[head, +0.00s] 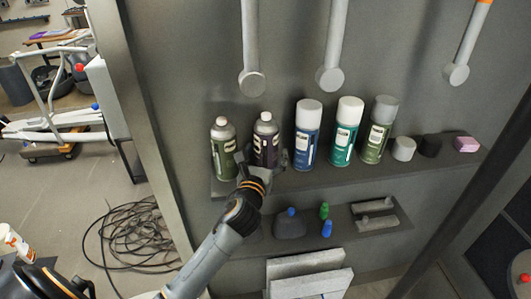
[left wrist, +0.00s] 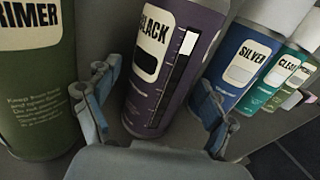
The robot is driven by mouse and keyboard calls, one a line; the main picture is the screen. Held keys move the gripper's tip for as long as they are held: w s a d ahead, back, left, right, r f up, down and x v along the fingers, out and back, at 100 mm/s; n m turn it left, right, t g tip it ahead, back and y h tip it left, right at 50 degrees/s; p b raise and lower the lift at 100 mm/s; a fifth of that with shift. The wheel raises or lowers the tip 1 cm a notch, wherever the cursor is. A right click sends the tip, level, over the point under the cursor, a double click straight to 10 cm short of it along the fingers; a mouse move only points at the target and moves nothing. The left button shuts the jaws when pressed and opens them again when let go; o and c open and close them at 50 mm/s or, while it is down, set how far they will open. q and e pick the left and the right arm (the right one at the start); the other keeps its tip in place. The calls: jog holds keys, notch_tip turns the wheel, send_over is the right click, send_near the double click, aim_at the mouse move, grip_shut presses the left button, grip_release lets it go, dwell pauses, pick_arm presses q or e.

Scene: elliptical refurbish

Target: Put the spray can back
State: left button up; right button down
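A dark purple spray can labelled BLACK (head: 265,138) stands upright on the upper shelf, second from the left in a row of cans. In the left wrist view the BLACK can (left wrist: 172,65) fills the middle. My left gripper (head: 263,166) is at the lower part of this can. Its blue-grey fingers (left wrist: 160,108) are spread, one on each side of the can, with small gaps showing. The can's base rests on the shelf. My right gripper is not in view.
A green PRIMER can (head: 223,148) stands close on the left. Blue SILVER (head: 307,135), teal (head: 345,135) and olive (head: 377,132) cans stand to the right. The lower shelf (head: 355,238) holds small items. Cables (head: 135,235) lie on the floor at left.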

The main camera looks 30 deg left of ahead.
pick_arm(q)
jog(key=b+v, duration=0.2)
jog(key=v, duration=1)
jog(key=shift+r, duration=0.1)
